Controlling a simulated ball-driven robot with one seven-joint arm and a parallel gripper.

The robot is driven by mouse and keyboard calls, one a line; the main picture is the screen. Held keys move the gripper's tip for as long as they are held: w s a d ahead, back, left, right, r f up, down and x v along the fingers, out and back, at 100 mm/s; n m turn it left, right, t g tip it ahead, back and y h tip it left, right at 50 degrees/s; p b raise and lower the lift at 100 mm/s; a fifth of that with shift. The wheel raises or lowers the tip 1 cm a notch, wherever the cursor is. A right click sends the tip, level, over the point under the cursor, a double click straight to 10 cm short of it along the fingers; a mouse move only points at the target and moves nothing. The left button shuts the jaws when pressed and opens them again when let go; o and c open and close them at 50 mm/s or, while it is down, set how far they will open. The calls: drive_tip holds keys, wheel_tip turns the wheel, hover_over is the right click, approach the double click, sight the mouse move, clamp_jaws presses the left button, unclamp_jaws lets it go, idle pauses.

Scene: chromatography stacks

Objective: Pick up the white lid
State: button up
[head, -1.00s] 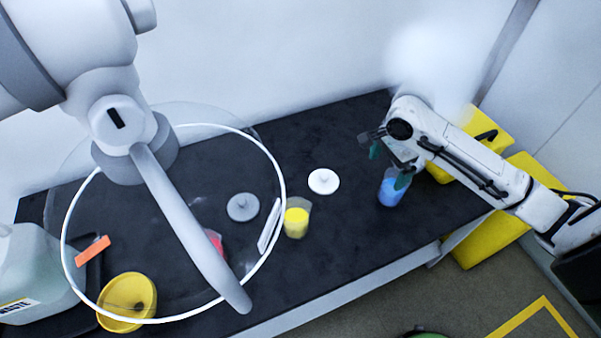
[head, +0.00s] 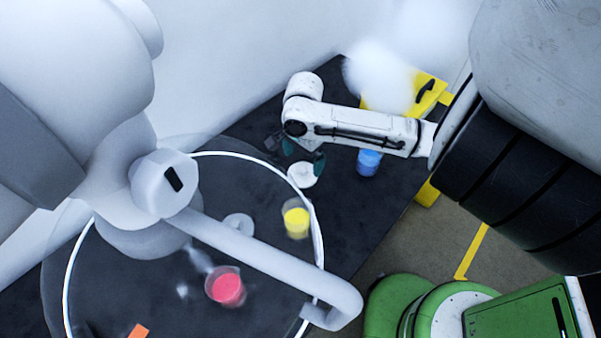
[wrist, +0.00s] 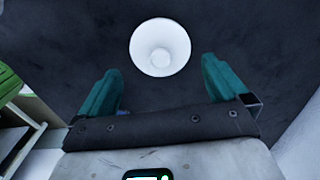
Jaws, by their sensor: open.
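The white lid (head: 302,175) is a round disc lying on the dark bench top. In the wrist view the lid (wrist: 160,47) shows whole, with a raised round middle, just beyond the fingertips and centred between them. My gripper (head: 303,156) is open and empty, its teal fingers pointing down over the bench close to the lid. In the wrist view my gripper (wrist: 158,66) has its fingers apart, one on each side, and they do not touch the lid. The height above the lid is hard to tell.
A yellow-filled beaker (head: 296,222), a pink-filled beaker (head: 226,289) and a grey lid (head: 239,223) stand left of and below the lid. A blue-filled beaker (head: 368,163) is to its right. A clear hood with a white rim (head: 318,235) and its grey arm (head: 265,262) overhang the left side.

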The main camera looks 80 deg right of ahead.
sight(303, 168)
drive_tip(key=shift+f, duration=2.75)
drive_tip(key=shift+c, duration=0.2)
drive_tip(key=c, duration=0.6)
drive_tip(key=shift+c, duration=0.2)
drive_tip(key=shift+r, duration=0.15)
